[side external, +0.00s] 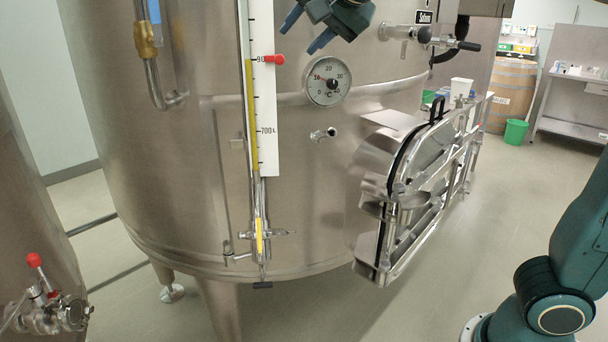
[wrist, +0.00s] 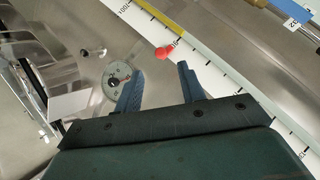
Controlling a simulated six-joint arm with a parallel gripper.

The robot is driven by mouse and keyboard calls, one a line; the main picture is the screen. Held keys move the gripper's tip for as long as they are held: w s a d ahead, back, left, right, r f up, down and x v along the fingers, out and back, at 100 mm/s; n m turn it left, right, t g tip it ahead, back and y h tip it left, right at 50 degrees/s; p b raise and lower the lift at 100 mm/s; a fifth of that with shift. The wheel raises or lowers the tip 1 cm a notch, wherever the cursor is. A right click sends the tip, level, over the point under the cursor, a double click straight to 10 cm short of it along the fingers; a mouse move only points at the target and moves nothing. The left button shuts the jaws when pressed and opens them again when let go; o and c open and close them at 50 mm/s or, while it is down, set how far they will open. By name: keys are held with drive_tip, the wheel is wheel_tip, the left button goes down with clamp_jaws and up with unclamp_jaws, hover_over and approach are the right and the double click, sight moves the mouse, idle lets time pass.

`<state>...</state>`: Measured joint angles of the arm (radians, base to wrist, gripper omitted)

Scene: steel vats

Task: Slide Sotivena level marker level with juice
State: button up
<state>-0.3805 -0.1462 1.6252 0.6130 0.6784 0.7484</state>
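The red level marker (side external: 274,59) sits at the right edge of the white scale (side external: 265,110) on the large steel vat, beside the printed "80" or "90" mark, which is partly covered. The yellow juice column (side external: 250,110) stands in the sight tube left of the scale. Its top looks about level with the marker. In the wrist view the marker (wrist: 164,53) is just beyond my fingertips, and the juice (wrist: 163,19) ends near its pin. My gripper (side external: 306,32) is open and empty, up and right of the marker; its two blue fingers show in the wrist view (wrist: 160,78).
A dial thermometer (side external: 328,80) and a small tap (side external: 323,134) are right of the scale. An open hatch door (side external: 425,190) juts out at lower right. Another vat with a red-knobbed valve (side external: 34,260) stands at left.

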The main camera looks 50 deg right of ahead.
drive_tip(key=v, duration=0.7)
drive_tip(key=shift+s, duration=0.25)
drive_tip(key=shift+a+r, duration=0.1)
drive_tip(key=shift+r, duration=0.05)
drive_tip(key=s+d+f+n+g+y, duration=0.1)
drive_tip(key=s+d+f+n+g, duration=0.1)
drive_tip(key=s+f+n, duration=0.3)
drive_tip(key=s+d+f+n+g+y, duration=0.1)
drive_tip(key=s+d+f+n+g, duration=0.2)
drive_tip(key=s+f, duration=1.1)
wheel_tip(320, 180, down, 8)
drive_tip(key=n, duration=0.3)
drive_tip(key=shift+n, duration=0.3)
idle(0.4)
